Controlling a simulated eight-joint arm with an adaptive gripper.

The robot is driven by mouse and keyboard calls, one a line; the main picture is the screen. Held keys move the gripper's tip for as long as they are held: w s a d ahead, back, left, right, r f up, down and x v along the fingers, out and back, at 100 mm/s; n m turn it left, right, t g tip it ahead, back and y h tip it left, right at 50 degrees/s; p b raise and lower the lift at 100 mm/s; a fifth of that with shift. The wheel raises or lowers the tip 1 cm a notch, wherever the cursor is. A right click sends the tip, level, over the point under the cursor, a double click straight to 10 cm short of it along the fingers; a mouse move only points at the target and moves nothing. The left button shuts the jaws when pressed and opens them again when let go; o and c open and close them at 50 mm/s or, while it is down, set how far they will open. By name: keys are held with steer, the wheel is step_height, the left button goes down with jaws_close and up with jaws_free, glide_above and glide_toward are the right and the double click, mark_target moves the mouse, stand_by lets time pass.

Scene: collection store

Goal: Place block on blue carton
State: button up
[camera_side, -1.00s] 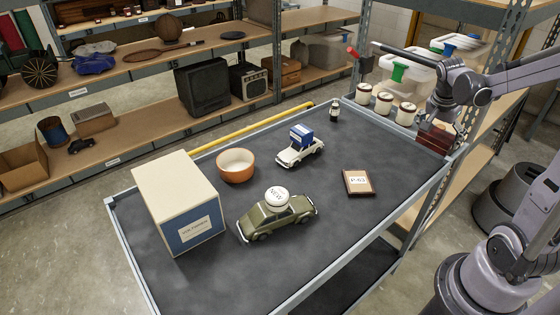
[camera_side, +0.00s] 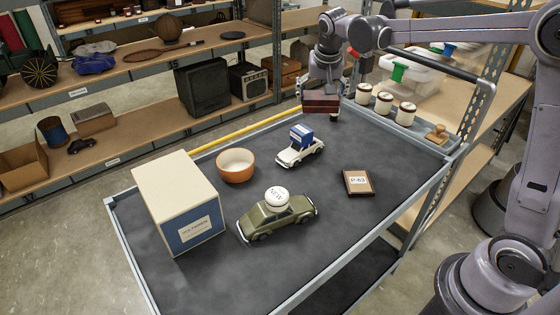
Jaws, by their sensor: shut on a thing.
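My gripper (camera_side: 322,90) is shut on a dark red-brown block (camera_side: 321,103) and holds it in the air over the far end of the cart. A small blue carton with a white band (camera_side: 302,136) sits on the roof of a white toy car (camera_side: 300,153), below and to the left of the block. A larger carton (camera_side: 198,222) with blue sides, a cream top and a label stands at the left of the cart. The block is apart from both cartons.
On the dark cart top (camera_side: 330,240) are an orange bowl (camera_side: 236,167), a green toy car (camera_side: 277,217) carrying a white round tin (camera_side: 277,198), and a brown P-63 plaque (camera_side: 358,183). Several jars (camera_side: 384,103) and a wooden stamp (camera_side: 436,134) stand along the right ledge.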

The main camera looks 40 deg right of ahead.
steer(key=w+a+r+n+y, duration=0.1)
steer(key=w+a+r+n, duration=0.1)
steer(key=a, duration=0.6)
steer(key=w+a+r+n, duration=0.1)
steer(key=w+a+n, duration=0.15)
steer(key=a, duration=0.55)
steer(key=n+t+y, duration=0.1)
steer(key=n+y, duration=0.1)
steer(key=n, duration=0.1)
glide_above(169, 177)
steer(key=s, duration=0.2)
steer(key=f, duration=0.3)
steer(key=shift+w+d+f, duration=0.2)
steer(key=shift+d+f, duration=0.15)
steer(key=shift+d, duration=0.05)
steer(key=shift+a+f, duration=0.3)
steer(key=shift+a, duration=0.1)
steer(key=shift+f, duration=1.95)
steer(key=shift+f, duration=0.15)
steer(key=o, duration=1)
